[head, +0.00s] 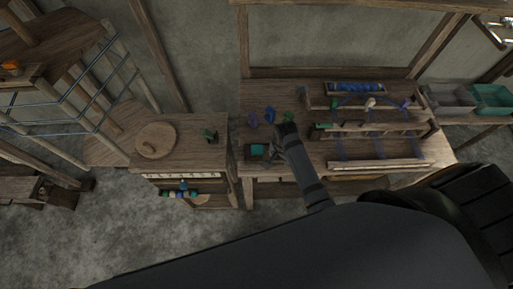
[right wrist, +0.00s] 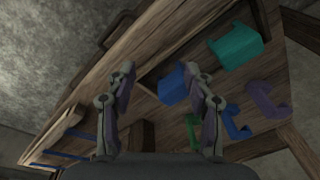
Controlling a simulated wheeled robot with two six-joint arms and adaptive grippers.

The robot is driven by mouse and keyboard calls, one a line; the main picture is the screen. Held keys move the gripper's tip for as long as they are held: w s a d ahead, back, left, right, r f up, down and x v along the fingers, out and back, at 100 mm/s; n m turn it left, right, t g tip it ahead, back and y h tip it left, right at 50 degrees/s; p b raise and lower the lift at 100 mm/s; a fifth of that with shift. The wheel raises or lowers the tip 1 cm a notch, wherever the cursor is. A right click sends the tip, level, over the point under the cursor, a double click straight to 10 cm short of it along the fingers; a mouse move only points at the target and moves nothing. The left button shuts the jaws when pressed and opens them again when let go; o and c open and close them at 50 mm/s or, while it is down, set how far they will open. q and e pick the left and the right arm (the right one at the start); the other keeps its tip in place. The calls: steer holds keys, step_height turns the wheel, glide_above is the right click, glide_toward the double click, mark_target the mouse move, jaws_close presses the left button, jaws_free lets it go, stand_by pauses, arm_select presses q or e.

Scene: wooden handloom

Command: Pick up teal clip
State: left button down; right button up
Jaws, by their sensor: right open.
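A teal clip (head: 258,149) lies on the left part of the wooden loom table. It also shows in the right wrist view as a blocky teal piece (right wrist: 236,46), to the right of the fingers. My right gripper (head: 270,153) is just right of the clip in the head view, reaching down over the table. In the right wrist view its two fingers (right wrist: 159,72) are spread apart, and the teal clip is outside them. A blue block (right wrist: 173,86) shows close beside the right finger. My left gripper is not in view.
A purple clip (head: 253,119), a blue clip (head: 270,115) and a green clip (head: 288,117) are behind the gripper. Wooden racks (head: 375,128) fill the table's right side. A side cabinet (head: 190,155) with a round wooden lid (head: 156,139) stands left.

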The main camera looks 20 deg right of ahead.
steer(key=w+a+r+m, duration=0.2)
steer(key=m, duration=0.1)
steer(key=w+a+r+m+p, duration=0.1)
steer(key=w+r+m, duration=0.1)
steer(key=w+m, duration=0.1)
steer(key=w+a+r+m+g+p, duration=0.1)
steer(key=w+a+r+m, duration=0.1)
steer(key=m, duration=0.1)
steer(key=shift+w+a+r+y, duration=0.25)
steer(key=shift+a+r+y, duration=0.05)
steer(key=shift+a, duration=0.05)
glide_above(257, 147)
steer(key=s, duration=0.1)
steer(key=f, duration=0.4)
steer(key=shift+d+f, duration=0.1)
steer(key=shift+d, duration=0.2)
steer(key=shift+w+f, duration=0.15)
steer(key=shift+f, duration=0.35)
steer(key=shift+a+f+b, duration=0.1)
steer(key=shift+f+b, duration=0.25)
steer(key=f+b, duration=0.1)
steer(key=b, duration=0.1)
steer(key=f+b, duration=0.4)
steer(key=shift+w+a, duration=0.15)
steer(key=shift+w, duration=0.15)
steer(key=shift+r, duration=0.25)
steer(key=c, duration=1.1)
